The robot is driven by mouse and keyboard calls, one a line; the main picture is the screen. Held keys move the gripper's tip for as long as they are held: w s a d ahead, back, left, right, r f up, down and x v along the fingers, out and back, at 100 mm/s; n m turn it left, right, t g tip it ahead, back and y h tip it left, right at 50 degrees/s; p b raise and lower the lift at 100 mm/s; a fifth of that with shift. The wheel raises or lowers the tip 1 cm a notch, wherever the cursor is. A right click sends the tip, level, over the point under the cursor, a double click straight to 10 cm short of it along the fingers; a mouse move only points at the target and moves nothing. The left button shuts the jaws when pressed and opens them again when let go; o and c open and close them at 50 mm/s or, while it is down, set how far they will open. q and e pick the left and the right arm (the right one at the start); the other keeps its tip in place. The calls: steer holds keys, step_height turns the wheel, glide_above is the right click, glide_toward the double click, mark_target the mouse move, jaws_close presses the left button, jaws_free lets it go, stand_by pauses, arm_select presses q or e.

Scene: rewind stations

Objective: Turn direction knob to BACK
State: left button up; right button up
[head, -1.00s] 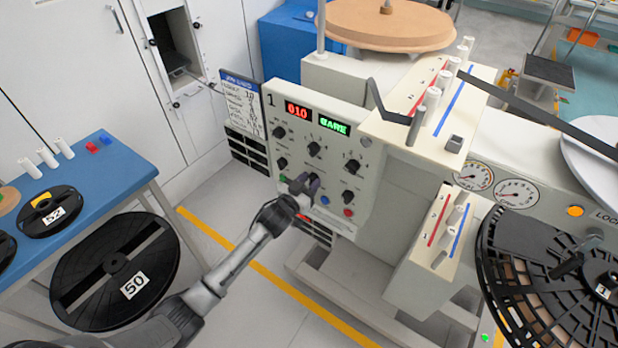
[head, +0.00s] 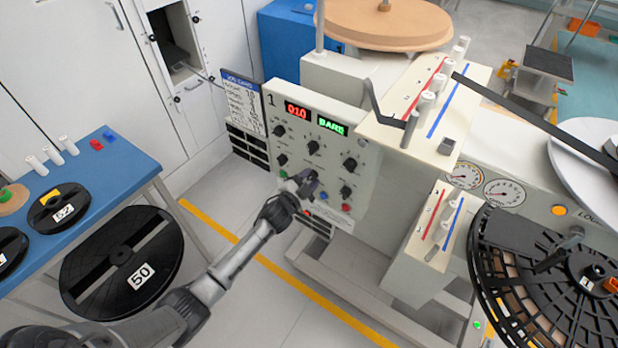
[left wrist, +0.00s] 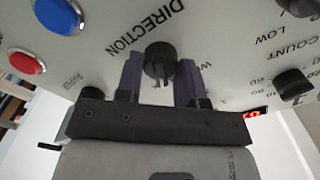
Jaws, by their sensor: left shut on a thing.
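My left gripper (head: 308,180) is at the lower left of the grey control panel (head: 357,130), its fingers against the panel face. In the left wrist view the black direction knob (left wrist: 160,62) sits between the two purple fingers of the left gripper (left wrist: 160,80), under the printed word DIRECTION, which appears upside down. The gripper is shut on this knob. The gripper hides the knob in the head view. The labels beside the knob are partly covered by the fingers, and its setting cannot be read. My right gripper is not in view.
A blue button (left wrist: 58,15) and a red button (left wrist: 26,62) lie close to the left of the knob in the left wrist view. Other black knobs, such as the count knob (left wrist: 294,84), are nearby. A blue table (head: 100,185) with reels stands at left.

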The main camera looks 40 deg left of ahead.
arm_select(q)
steer(key=shift+m, duration=0.3)
stand_by(0.4)
steer(key=o, duration=0.9)
steer(key=shift+s, duration=0.5)
steer(key=s+p, duration=0.1)
steer(key=s, duration=0.3)
steer(key=s+p, duration=0.1)
steer(key=s, duration=0.3)
steer(key=s+d, duration=0.1)
steer(key=s, duration=0.3)
steer(key=shift+s+d+p, duration=0.1)
steer(key=shift+s+p, duration=0.3)
